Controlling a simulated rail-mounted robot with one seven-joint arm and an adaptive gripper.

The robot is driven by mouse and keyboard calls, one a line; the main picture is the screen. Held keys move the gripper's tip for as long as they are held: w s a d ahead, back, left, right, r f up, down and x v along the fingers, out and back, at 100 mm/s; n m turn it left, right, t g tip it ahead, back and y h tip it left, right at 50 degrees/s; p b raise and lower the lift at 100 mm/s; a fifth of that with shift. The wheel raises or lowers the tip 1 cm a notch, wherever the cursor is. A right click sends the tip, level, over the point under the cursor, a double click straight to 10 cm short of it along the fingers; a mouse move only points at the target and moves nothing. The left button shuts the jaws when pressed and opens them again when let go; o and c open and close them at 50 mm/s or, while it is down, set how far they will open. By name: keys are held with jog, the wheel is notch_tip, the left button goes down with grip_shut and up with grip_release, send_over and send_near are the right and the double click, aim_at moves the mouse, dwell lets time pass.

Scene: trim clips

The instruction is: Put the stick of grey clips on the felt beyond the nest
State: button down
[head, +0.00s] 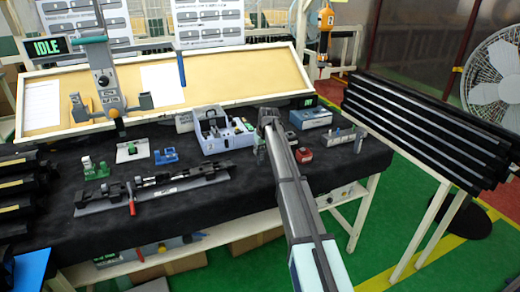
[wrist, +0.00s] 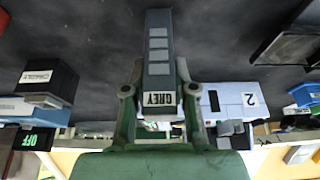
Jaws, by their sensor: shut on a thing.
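My gripper (wrist: 160,90) is shut on a dark grey stick (wrist: 158,30) with a "GREY" label and several lighter grey clips along its face. The stick lies between the two green fingers in the wrist view and extends past them over the black felt. In the head view my gripper (head: 267,118) is over the back right part of the felt (head: 245,196), mostly hidden by my arm; I cannot make out the stick there. A long dark fixture with a red handle, apparently the nest (head: 150,190), lies front left on the felt.
A pale blue bin (head: 225,143) with parts stands left of my gripper. A blue-white box (head: 311,118) and a red block (head: 303,155) are to its right. Small green, white and blue fixtures (head: 132,151) stand behind the nest. Bare felt lies right of the nest.

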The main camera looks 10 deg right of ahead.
jog(key=shift+f, duration=0.15)
jog(key=c, duration=0.9)
grip_release()
jog(key=shift+c, duration=0.2)
jog(key=b+v, duration=0.2)
jog(key=v, duration=1)
jog(key=shift+b, duration=0.3)
